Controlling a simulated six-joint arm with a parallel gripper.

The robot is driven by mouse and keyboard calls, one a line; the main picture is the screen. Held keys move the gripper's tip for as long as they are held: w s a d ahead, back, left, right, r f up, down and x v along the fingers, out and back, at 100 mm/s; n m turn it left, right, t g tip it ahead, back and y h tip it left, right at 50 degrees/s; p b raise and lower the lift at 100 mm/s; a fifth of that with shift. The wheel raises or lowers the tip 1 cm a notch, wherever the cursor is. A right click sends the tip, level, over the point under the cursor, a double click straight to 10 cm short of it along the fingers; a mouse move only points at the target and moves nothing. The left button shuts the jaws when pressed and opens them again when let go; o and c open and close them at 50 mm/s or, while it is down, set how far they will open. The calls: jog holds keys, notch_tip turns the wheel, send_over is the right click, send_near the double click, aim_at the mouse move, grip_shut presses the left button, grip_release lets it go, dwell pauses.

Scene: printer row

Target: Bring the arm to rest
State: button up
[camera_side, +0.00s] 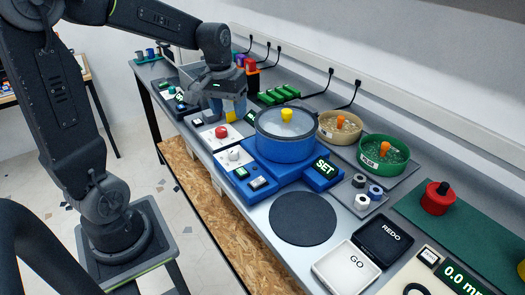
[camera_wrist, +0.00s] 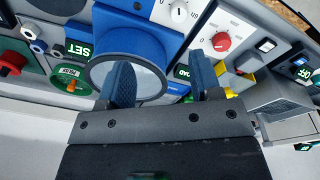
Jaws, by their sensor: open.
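My gripper (camera_side: 228,106) hangs over the bench in the side view, left of the blue pot (camera_side: 285,146). Its two blue fingers stand apart, with nothing seen between them. In the wrist view my gripper (camera_wrist: 163,82) is open, and the round rim of a blue machine shows behind the left finger. A small yellow part (camera_side: 231,117) is close by the fingers in the side view; I cannot tell whether they touch it. The arm is bent over from the left.
The lidded pot stands on a blue base with a SET display (camera_side: 325,168). A red-knob panel (camera_side: 221,132) is near my gripper. Beige (camera_side: 340,126) and green (camera_side: 383,155) bowls stand right. GO (camera_side: 346,268) and REDO (camera_side: 383,240) trays sit at the front. The dark round mat (camera_side: 302,218) is bare.

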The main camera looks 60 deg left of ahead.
jog(key=s+d+r+m+t, duration=0.2)
jog(key=s+d+m, duration=0.1)
jog(key=s+d, duration=0.3)
jog(key=s+d+r+m+t, duration=0.2)
jog(key=s+d+m, duration=0.1)
jog(key=s+d, duration=0.3)
jog(key=shift+s+d+r, duration=0.2)
jog(key=shift+d+r, duration=0.05)
jog(key=shift+d, duration=0.7)
jog(key=shift+c, duration=0.2)
